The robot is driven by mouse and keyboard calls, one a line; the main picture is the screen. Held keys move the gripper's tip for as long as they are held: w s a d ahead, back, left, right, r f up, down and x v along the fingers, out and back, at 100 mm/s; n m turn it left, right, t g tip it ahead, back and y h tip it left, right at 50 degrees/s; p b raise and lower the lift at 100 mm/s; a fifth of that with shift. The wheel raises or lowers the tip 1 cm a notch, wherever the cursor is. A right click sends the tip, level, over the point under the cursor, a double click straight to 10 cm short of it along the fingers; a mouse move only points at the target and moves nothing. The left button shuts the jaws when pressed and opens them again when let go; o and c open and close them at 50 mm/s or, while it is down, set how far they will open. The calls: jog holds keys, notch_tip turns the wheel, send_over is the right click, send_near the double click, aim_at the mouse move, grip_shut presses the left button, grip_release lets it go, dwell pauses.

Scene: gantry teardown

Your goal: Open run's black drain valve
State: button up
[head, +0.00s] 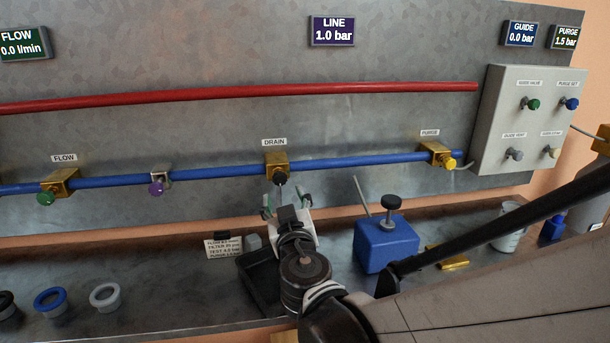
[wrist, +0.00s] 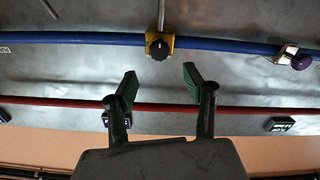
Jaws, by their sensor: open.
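The black drain knob (head: 280,178) sits on a brass valve body (head: 277,158) on the blue pipe (head: 352,161), under the DRAIN label (head: 274,142). In the wrist view the black knob (wrist: 159,48) shows with a pale mark on its face. My gripper (head: 287,200) is open and empty, just below the knob in the head view. In the wrist view my gripper (wrist: 160,82) has its green-padded fingers spread either side of the knob's line, and they appear apart from the knob.
On the blue pipe are a green FLOW knob (head: 45,198), a purple knob (head: 156,188) and a yellow PURGE knob (head: 449,163). A red pipe (head: 230,96) runs above. A blue block (head: 386,245) with an upright rod stands right of my gripper. The LINE display (head: 332,31) reads 1.0 bar.

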aim_at(280, 179)
jog(key=b+x, duration=0.1)
jog(key=x, duration=0.9)
jog(key=shift+w, duration=0.25)
grip_shut()
